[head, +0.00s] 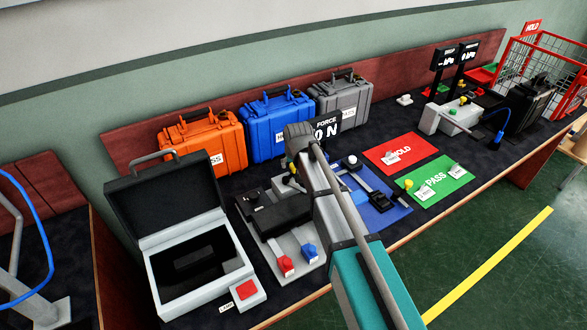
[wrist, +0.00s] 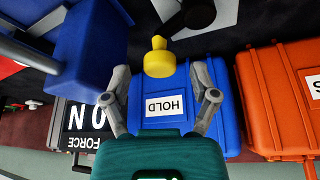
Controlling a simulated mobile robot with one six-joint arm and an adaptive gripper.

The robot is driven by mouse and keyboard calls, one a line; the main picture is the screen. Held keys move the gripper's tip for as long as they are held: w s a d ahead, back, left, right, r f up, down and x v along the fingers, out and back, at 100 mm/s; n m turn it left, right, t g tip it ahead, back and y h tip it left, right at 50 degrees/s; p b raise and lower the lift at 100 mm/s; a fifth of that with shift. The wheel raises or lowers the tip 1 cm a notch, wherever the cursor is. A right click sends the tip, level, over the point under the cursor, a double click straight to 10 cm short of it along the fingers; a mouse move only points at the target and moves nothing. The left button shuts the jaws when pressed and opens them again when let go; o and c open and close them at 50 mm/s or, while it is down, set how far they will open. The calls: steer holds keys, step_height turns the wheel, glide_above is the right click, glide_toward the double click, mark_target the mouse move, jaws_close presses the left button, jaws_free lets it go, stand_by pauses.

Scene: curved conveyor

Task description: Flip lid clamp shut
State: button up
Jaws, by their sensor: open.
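My gripper (wrist: 159,78) is open in the wrist view, with its two grey fingers apart. A yellow knob (wrist: 157,57) appears between the fingertips; I cannot tell whether they touch it. A dark rounded part (wrist: 196,14) lies just beyond the knob. In the head view a small yellow piece (head: 292,168) shows beside my arm, above the grey fixture (head: 309,272). A black block (head: 283,214) lies on this fixture. My arm hides part of the fixture and my fingers there. I cannot tell the lid clamp's exact position.
An open case (head: 192,245) stands at left. Orange (head: 203,143), blue (head: 277,125) and grey (head: 343,100) cases stand behind. A force display (head: 328,130) is close to my arm. Red (head: 400,152) and green (head: 436,182) mats lie to the right.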

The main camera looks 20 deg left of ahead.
steer(key=shift+w+f, duration=0.1)
steer(key=shift+f, duration=0.2)
jaws_close()
stand_by(0.4)
